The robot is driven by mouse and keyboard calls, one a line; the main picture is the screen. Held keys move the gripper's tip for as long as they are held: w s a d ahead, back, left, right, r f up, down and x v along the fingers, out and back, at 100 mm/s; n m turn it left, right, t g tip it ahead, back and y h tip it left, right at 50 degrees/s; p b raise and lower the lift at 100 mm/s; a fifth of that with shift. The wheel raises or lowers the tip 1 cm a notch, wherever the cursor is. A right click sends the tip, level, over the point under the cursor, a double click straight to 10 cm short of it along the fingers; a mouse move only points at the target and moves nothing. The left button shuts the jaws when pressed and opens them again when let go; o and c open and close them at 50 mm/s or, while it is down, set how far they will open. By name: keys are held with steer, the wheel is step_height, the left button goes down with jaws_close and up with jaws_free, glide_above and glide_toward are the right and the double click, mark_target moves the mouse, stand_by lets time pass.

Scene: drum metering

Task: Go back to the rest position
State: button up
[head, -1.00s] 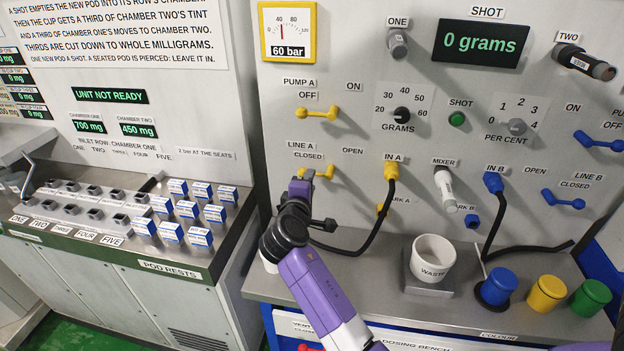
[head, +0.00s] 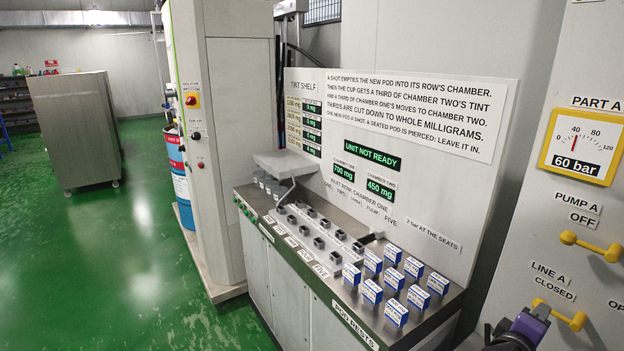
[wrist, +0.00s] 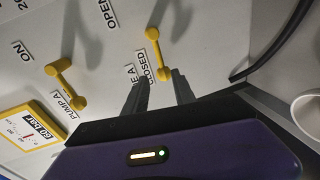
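The wrist view shows my gripper (wrist: 160,76) with two dark fingers apart and a gap between them. The lower end of the yellow Line A lever (wrist: 154,48) shows between the fingertips, with space on both sides of it. I cannot tell how far the tips are from the panel. In the head view, the Line A lever (head: 560,315) is at the lower right, beside the label CLOSED. A purple and black part of my arm shows below it at the bottom edge. My gripper cannot be made out in the head view.
The yellow Pump A lever (head: 592,246) is by OFF, and the gauge (head: 581,146) reads 60 bar. Blue-white pods (head: 396,313) stand on the pod rests bench (head: 360,330). A white cup (wrist: 308,112) is at the wrist view's right edge. Green floor (head: 120,250) lies open at left.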

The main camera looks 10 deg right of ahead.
steer(key=w+a+r+t+y, duration=0.1)
steer(key=w+a+r+t, duration=0.1)
steer(key=w+a+t, duration=0.1)
steer(key=s+a+f+t+y, duration=0.1)
steer(key=s+a+t+y, duration=0.15)
steer(key=a, duration=0.35)
steer(key=s+a+f+m+t+y, duration=0.1)
steer(key=s+a+f+t+y, duration=0.2)
steer(key=a, duration=0.4)
steer(key=s+a+t+y, duration=0.2)
steer(key=s+a+y, duration=0.15)
steer(key=a, duration=0.25)
steer(key=s+a+m+y, duration=0.1)
steer(key=s+a, duration=0.3)
steer(key=s, duration=0.5)
steer(key=s+a+m+g+y, duration=0.1)
steer(key=s+a, duration=0.3)
steer(key=s, duration=0.6)
steer(key=s+a+m+g+y, duration=0.1)
steer(key=s+a, duration=0.3)
steer(key=s, duration=0.5)
steer(key=shift+s+f+y, duration=0.2)
steer(key=shift+f+y, duration=0.2)
steer(key=shift+y, duration=0.4)
steer(key=shift+g, duration=0.25)
